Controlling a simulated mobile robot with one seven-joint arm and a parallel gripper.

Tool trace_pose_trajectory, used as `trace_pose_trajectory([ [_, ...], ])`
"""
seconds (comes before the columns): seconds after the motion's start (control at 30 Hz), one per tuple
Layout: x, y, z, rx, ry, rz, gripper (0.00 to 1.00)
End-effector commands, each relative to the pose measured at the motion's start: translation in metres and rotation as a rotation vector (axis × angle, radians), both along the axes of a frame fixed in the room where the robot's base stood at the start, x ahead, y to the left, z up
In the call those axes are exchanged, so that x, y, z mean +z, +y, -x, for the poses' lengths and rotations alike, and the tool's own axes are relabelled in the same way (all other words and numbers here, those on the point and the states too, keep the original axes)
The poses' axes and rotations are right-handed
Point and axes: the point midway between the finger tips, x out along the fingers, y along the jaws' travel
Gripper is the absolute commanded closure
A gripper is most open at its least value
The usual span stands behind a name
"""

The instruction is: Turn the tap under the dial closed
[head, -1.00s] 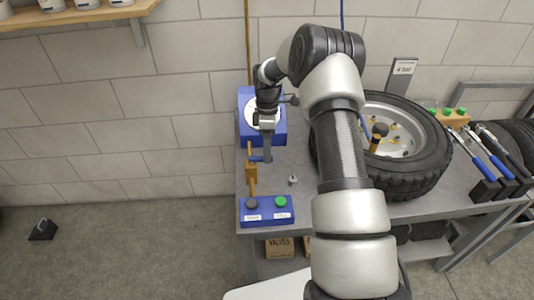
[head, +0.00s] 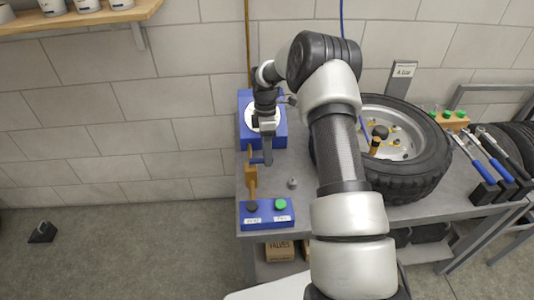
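The blue dial unit (head: 244,108) with its round white face stands at the back left of the bench, and my arm's end covers much of the face. Below it a brass tap body (head: 251,176) sits on a pipe, with a short blue lever (head: 257,160) pointing right. My gripper (head: 268,158) hangs in front of the dial, its fingertips close beside the right end of the lever. Whether they touch the lever, and whether the fingers are apart, cannot be made out at this size.
A blue box with a black and a green button (head: 267,222) sits at the bench's front left. A small grey fitting (head: 292,183) stands behind it. A large tyre (head: 420,180) lies right of my arm, with a "4 bar" sign (head: 402,72) behind. Blue-handled tools (head: 480,155) stand far right.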

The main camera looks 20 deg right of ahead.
Motion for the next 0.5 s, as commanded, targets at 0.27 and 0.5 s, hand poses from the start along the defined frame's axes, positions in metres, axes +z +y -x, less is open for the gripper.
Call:
trace_pose_trajectory([
  [0.27,0.002,0.000,0.000,-0.001,0.001,0.000,0.65],
  [0.5,0.039,-0.002,-0.008,-0.002,-0.003,0.001,0.65],
])
